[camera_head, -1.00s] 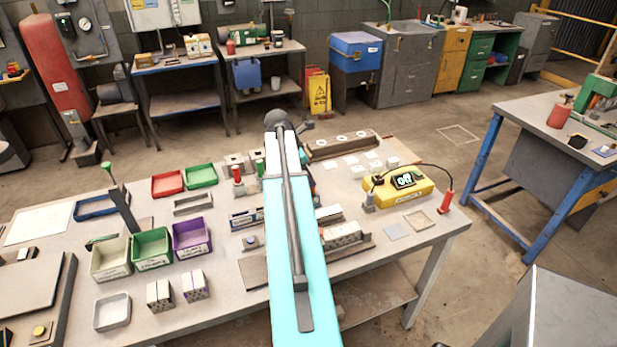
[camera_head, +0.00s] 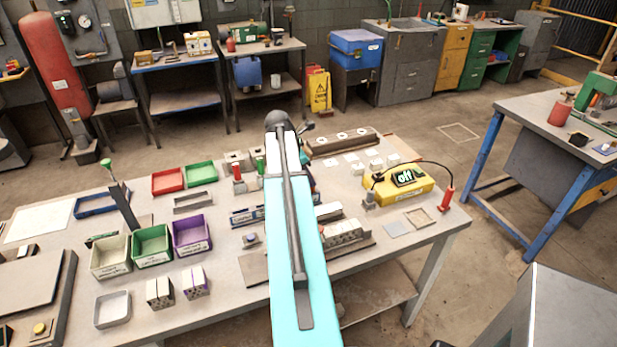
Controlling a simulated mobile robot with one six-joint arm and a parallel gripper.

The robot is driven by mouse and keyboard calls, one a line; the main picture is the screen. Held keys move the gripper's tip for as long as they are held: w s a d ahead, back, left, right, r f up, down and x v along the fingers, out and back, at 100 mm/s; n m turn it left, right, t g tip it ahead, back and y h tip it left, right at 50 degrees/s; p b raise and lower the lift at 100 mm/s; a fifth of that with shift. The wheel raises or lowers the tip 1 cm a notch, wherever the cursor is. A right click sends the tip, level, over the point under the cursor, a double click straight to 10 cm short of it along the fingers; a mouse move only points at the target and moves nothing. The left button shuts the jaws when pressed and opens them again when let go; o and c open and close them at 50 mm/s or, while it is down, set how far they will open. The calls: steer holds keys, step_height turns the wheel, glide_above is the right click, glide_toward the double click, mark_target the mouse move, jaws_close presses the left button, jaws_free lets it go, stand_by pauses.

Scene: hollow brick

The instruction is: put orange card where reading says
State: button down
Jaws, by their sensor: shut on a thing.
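Three labelled bins stand at the left: cream (camera_head: 110,258), green (camera_head: 152,247) and purple (camera_head: 192,235). Their label text is too small to read. I see no orange card. My cyan arm reaches forward over the bench and hides my gripper and whatever is in its jaws.
Red (camera_head: 168,181), green (camera_head: 201,174) and blue (camera_head: 98,205) shallow trays lie behind the bins. A white tray (camera_head: 111,309) and two small blocks stand in front. A grey square (camera_head: 397,228) and a beige frame (camera_head: 420,217) lie at the right.

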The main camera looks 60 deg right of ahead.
steer(key=shift+f+b, duration=0.3)
steer(key=shift+f, duration=0.85)
stand_by(1.0)
steer(key=c, duration=1.6)
jaws_free()
steer(key=shift+r, duration=0.15)
steer(key=shift+b+v, duration=1.65)
steer(key=shift+v, duration=5.1)
steer(key=shift+a, duration=0.1)
steer(key=shift+s, duration=0.1)
